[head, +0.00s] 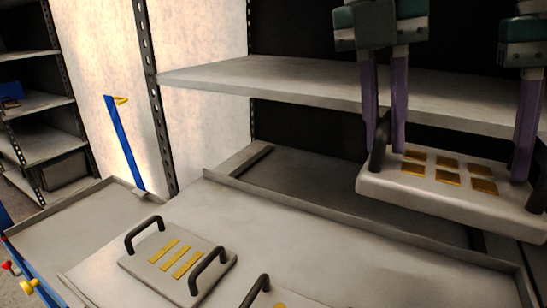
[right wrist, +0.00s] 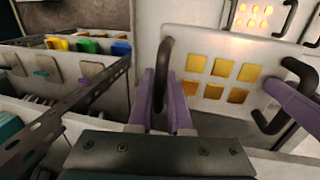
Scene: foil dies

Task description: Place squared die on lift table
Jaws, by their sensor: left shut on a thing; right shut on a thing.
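The squared die (head: 440,192) is a pale plate with six gold squares and a dark handle at each end. It is held raised above the right part of the pale flat surface (head: 330,240), with visible room beneath its front edge. My left gripper (head: 384,148) is shut on its left handle. My right gripper (head: 525,165) is at its right handle, partly cut off by the picture edge. In the right wrist view the right gripper (right wrist: 162,118) is shut on a handle of the squared die (right wrist: 218,75). I cannot tell for certain which surface is the lift table.
A die with three gold bars (head: 178,258) lies on the pale surface at the front. Another die (head: 262,298) is cut off at the bottom edge. A grey shelf (head: 240,80) runs behind the squared die. A blue-edged tray (head: 75,215) with red and yellow knobs is at left.

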